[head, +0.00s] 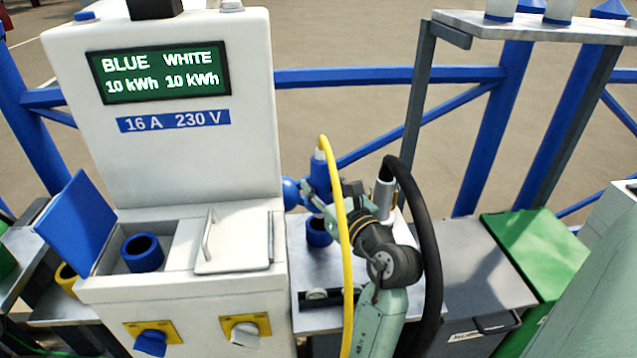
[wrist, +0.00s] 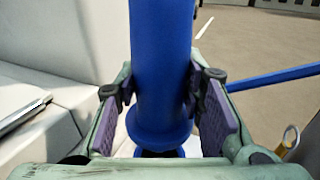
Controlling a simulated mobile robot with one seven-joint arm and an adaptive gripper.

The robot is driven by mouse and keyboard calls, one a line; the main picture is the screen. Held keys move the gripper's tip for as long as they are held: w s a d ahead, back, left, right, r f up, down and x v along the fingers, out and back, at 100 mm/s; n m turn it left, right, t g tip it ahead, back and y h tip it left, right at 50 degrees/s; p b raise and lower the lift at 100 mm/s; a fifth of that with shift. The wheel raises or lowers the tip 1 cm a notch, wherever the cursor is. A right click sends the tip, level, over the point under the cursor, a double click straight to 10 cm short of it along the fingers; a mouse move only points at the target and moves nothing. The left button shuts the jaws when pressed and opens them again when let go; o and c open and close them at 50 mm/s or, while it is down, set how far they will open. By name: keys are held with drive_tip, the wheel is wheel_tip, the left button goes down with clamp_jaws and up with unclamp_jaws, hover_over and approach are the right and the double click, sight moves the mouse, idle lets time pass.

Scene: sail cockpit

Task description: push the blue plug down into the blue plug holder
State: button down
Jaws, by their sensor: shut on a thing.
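The blue plug (head: 319,172) is upright in my gripper (head: 312,196), with a yellow cable looping from its top. In the wrist view, the plug (wrist: 160,60) stands between my gripper's two purple-padded fingers (wrist: 160,105), which are shut on it. Its wider collar shows below the fingers. The blue plug holder (head: 318,234) is a round blue cup on the grey shelf, directly below the plug in the head view. My gripper partly covers the space between them, so I cannot tell whether the plug's lower end is inside the holder.
A white power pedestal (head: 170,150) stands left of my gripper. Its blue lid (head: 76,222) is open over a blue socket (head: 142,252); the white lid (head: 233,241) is shut. A black cable (head: 428,240) loops right of my gripper. Blue railings (head: 400,76) stand behind.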

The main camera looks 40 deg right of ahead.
drive_tip(key=shift+f+b, duration=1.95)
drive_tip(key=shift+f, duration=0.4)
drive_tip(key=shift+s+r+p, duration=0.1)
drive_tip(key=shift+p, duration=0.45)
drive_tip(key=shift+f+b, duration=0.4)
drive_tip(key=shift+f, duration=0.3)
drive_tip(key=c, duration=1.3)
unclamp_jaws()
drive_tip(key=shift+c, duration=0.2)
drive_tip(key=shift+f, duration=0.1)
drive_tip(key=shift+s+a+p, duration=0.15)
drive_tip(key=shift+s+a, duration=0.15)
drive_tip(key=shift+s, duration=1.5)
drive_tip(key=shift+s+a+p, duration=0.15)
drive_tip(key=shift+s+a, duration=0.15)
drive_tip(key=shift+s, duration=1.5)
drive_tip(key=shift+s+a+p, duration=0.15)
drive_tip(key=shift+s+a, duration=0.15)
drive_tip(key=shift+s, duration=1.5)
